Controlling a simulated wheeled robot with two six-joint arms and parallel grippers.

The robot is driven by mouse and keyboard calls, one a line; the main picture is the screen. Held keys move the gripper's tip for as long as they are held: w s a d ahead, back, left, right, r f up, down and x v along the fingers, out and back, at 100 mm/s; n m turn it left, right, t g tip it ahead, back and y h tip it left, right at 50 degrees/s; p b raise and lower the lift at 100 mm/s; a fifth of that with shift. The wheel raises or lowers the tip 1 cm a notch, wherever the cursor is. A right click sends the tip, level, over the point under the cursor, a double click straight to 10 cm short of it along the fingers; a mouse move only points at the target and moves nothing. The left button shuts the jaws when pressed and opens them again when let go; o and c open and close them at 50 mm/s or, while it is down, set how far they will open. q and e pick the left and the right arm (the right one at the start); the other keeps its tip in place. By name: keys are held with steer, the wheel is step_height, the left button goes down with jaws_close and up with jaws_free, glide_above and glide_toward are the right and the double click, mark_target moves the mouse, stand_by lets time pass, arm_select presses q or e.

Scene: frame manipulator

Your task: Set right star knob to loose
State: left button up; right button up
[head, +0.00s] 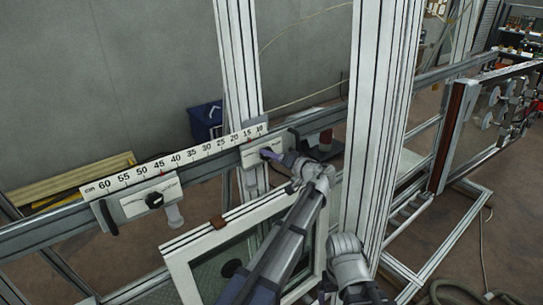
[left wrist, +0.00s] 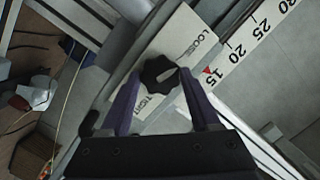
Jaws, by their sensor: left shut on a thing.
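The right star knob (left wrist: 158,73) is black and lobed, on a pale plate (left wrist: 183,38) printed LOOSE above and TIGHT below. A pale mark shows on the knob's right part, between the two words. My left gripper (left wrist: 163,88) has a purple finger on each side of the knob and is shut on it. In the head view my left gripper (head: 268,153) is at the right carriage (head: 255,157) on the rail and hides most of this knob. The left star knob (head: 154,200) is black, on the left carriage's plate (head: 138,201). My right gripper is not in view.
A white centimetre scale (head: 125,179) runs along the rail between the carriages. Tall aluminium posts (head: 236,55) stand behind the right carriage and to its right (head: 382,110). A white window frame (head: 190,246) stands below the rail, close to my left arm.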

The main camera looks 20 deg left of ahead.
arm_select(q)
steer(key=shift+n, duration=0.3)
stand_by(0.4)
steer(key=o, duration=1.4)
steer(key=shift+c, duration=0.2)
steer(key=p+v, duration=0.1)
steer(key=v, duration=0.6)
steer(key=shift+s+d, duration=0.2)
steer(key=shift+d, duration=0.15)
steer(key=x, duration=0.8)
steer(key=shift+b, duration=0.45)
steer(key=shift+d, duration=0.1)
